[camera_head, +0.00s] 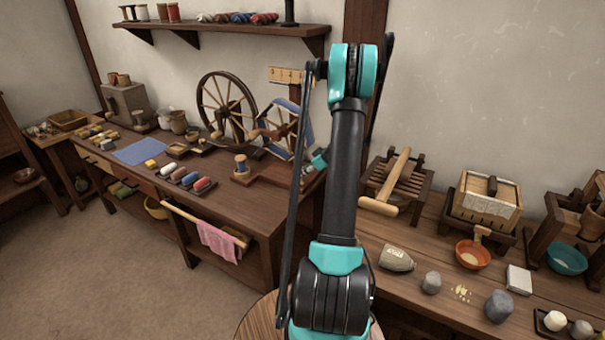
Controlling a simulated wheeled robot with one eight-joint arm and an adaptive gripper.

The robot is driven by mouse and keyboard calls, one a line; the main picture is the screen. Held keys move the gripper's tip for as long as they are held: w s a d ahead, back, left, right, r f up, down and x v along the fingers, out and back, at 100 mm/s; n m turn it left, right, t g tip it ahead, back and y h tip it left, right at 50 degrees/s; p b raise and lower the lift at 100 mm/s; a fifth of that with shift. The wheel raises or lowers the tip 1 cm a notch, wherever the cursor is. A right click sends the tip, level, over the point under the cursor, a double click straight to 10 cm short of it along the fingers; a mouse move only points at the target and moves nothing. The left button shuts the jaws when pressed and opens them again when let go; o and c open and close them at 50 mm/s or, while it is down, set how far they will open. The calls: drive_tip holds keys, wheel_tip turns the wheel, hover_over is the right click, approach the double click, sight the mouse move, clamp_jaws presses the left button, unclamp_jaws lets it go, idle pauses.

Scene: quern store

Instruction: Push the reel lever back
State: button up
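The reel (297,122), a wooden frame wound with blue yarn, stands on the long dark workbench, right of the large spinning wheel (227,106). A pale wooden piece sticks out at its left side; I cannot tell whether this is the lever. My arm crosses the middle of the view and hides the area right of the reel. The end of my arm, with my gripper (308,169), shows only as a small teal and dark part low beside the reel's right side. Its fingers are too small and hidden to read, and contact with the reel cannot be told.
A blue bobbin on a stand (241,166) and several coloured rolls (187,180) lie left of the reel. A pink cloth (218,241) hangs on the bench's front rail. The right table (455,301) holds a sack, stones and bowls. The floor at left is clear.

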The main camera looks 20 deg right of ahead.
drive_tip(key=shift+w+a+f, duration=0.25)
drive_tip(key=shift+w+f, duration=0.1)
drive_tip(key=shift+f, duration=0.05)
clamp_jaws()
drive_tip(key=shift+w+d+f+m+g+y, duration=0.25)
drive_tip(key=shift+d+m+g+y, duration=0.25)
drive_tip(key=shift+y, duration=0.3)
unclamp_jaws()
